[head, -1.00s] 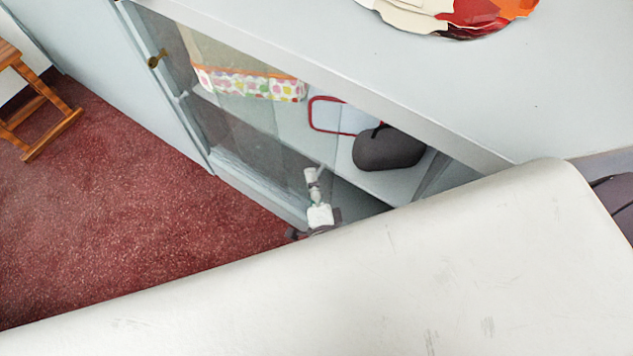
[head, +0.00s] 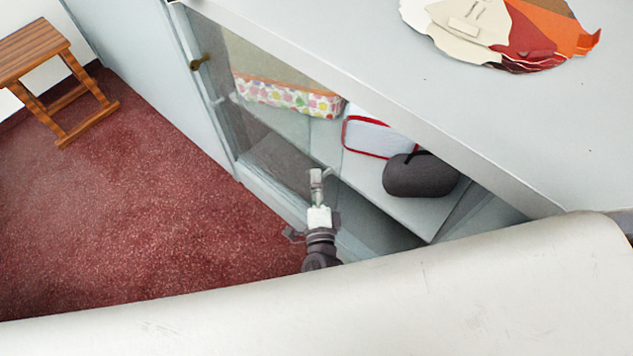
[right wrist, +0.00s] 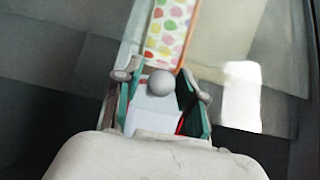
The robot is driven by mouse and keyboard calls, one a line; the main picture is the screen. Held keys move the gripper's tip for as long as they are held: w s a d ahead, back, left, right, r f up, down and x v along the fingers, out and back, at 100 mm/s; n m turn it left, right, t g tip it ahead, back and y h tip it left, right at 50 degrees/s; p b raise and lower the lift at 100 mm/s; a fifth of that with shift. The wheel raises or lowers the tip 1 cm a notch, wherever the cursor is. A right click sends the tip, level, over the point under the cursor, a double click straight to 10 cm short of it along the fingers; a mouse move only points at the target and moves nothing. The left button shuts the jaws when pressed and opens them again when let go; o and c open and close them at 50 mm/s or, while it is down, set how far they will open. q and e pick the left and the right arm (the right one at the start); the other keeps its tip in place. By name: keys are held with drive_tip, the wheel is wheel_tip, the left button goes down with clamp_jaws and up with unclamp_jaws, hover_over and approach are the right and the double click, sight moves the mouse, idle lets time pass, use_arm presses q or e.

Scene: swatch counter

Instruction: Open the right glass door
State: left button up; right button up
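The glass front of the pale cabinet (head: 280,170) runs diagonally across the head view. The right glass door is hard to tell from the pane beside it, and its near end is hidden behind my own white body. My right gripper (head: 317,178) is in front of the glass, low in the cabinet opening. In the right wrist view its two fingers (right wrist: 162,88) are apart, with a round grey knob (right wrist: 161,83) showing between them. I cannot tell whether they touch it. My left gripper is not in view.
Behind the glass are a dotted box (head: 288,99), a red-rimmed case (head: 375,138) and a dark grey pouch (head: 420,175). A brass knob (head: 199,62) is at the far left. Colour swatches (head: 505,32) lie on the countertop (head: 480,125). A wooden stool (head: 45,60) stands on open red carpet (head: 140,190).

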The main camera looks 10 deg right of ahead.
drive_tip(key=shift+o, duration=0.3)
drive_tip(key=s+a, duration=0.1)
drive_tip(key=s, duration=1.1)
drive_tip(key=shift+a, duration=0.25)
